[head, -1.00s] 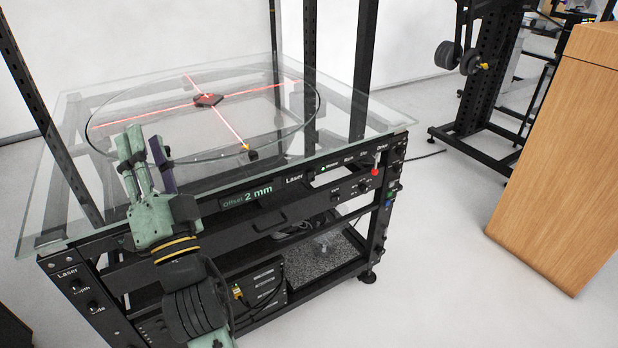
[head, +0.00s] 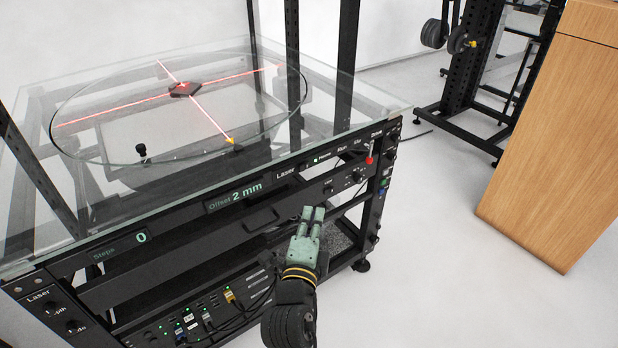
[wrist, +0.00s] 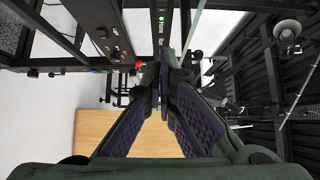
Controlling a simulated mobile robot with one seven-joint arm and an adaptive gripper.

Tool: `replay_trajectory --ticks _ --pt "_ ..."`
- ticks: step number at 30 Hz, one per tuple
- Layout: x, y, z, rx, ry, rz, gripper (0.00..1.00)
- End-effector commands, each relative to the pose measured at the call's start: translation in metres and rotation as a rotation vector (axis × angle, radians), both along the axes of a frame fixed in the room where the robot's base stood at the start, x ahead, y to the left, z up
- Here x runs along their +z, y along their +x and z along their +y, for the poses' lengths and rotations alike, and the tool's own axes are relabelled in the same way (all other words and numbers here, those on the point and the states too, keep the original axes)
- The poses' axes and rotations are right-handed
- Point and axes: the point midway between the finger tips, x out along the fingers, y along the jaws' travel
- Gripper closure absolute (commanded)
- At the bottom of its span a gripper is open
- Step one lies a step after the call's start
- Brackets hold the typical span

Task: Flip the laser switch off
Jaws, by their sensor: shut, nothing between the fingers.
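The front panel of the turntable cart carries the word Laser (head: 285,175), with a small dark laser switch (head: 308,167) just right of it; its lever position is too small to tell. Red laser lines (head: 210,117) cross the glass turntable (head: 80,145), so the laser is lit. My gripper (head: 313,212) is shut and empty, in front of the panel and below the switch in the head view, apart from it as far as I can see. In the wrist view my closed fingers (wrist: 163,100) point toward the panel strip (wrist: 160,35), which shows a green light; the laser switch cannot be made out there.
A red-tipped lever (head: 369,160) stands at the panel's right end, near small knobs (head: 358,177). The glass top's edge (head: 400,108) overhangs the panel. A lower shelf holds electronics with cables (head: 215,315). A wooden cabinet (head: 545,150) stands right, with free floor between.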

Motion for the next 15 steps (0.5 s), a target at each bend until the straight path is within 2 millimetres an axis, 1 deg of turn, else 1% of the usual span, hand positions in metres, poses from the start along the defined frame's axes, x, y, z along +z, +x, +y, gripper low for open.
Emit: replay_trajectory --ticks 5,8,14,15 --pt "-0.003 0.005 -0.001 -0.002 0.000 -0.004 1.00" --pt "-0.005 0.011 -0.002 -0.004 0.002 -0.006 1.00" --pt "-0.006 0.026 -0.003 0.002 0.003 -0.009 1.00" --pt "0.001 0.036 -0.005 0.001 0.001 -0.004 1.00"
